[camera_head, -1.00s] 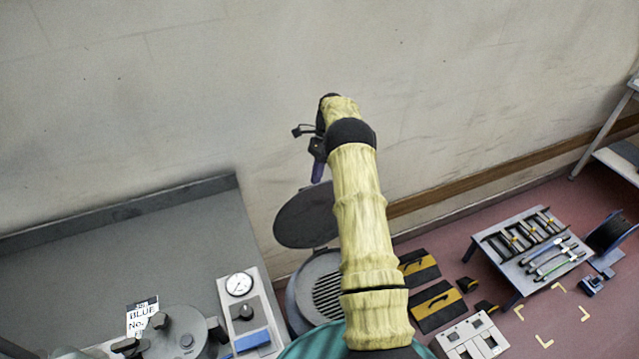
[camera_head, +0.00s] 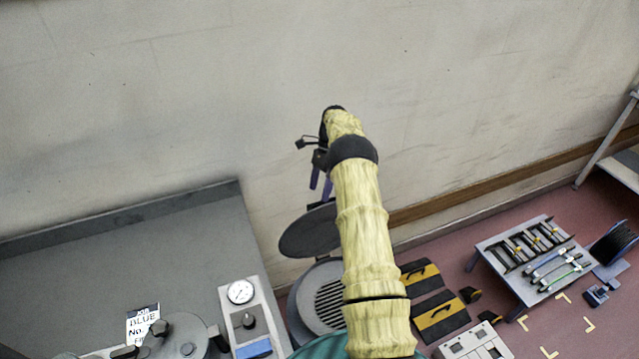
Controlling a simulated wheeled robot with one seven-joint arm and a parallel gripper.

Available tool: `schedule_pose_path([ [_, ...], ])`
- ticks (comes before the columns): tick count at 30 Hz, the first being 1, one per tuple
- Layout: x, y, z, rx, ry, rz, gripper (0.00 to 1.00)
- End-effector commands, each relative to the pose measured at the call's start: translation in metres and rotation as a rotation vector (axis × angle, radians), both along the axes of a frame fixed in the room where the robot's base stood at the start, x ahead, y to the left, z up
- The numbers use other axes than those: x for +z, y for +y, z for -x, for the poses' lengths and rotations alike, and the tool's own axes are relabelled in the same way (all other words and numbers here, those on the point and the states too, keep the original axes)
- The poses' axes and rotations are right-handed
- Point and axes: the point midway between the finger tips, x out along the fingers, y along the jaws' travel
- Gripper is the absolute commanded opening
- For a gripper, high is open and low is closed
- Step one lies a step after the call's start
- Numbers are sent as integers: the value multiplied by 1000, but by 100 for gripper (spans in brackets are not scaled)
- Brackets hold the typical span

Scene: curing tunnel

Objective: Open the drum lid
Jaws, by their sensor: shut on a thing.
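The drum (camera_head: 301,299) stands at the lower middle, with a slatted grille in its top, partly behind my arm. Its lid (camera_head: 304,236), a dark round plate, is raised and tilted above the drum's back, clear of the grille. My arm hides the right part of the lid and drum.
A grey bench (camera_head: 150,255) fills the left, with a gauge panel (camera_head: 241,318) at its edge. A tool rack (camera_head: 525,258) stands on the red floor at right. The plain wall (camera_head: 200,90) rises behind.

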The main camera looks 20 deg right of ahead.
Motion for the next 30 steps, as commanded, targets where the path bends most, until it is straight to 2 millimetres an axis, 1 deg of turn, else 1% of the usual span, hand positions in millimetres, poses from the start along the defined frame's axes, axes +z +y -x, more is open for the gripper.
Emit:
schedule_pose_path([
  [1,-25,-1,4,-2,12,5,73],
  [3,-25,0,4,-1,11,4,82],
  [8,-24,0,3,0,10,3,82],
  [12,-19,1,3,1,9,1,82],
  [14,-14,1,3,2,7,1,78],
  [16,-5,1,3,1,5,3,63],
  [18,6,1,4,0,5,2,42],
  [27,70,1,8,-2,-2,3,42],
  [30,87,1,8,-2,-2,3,42],
])
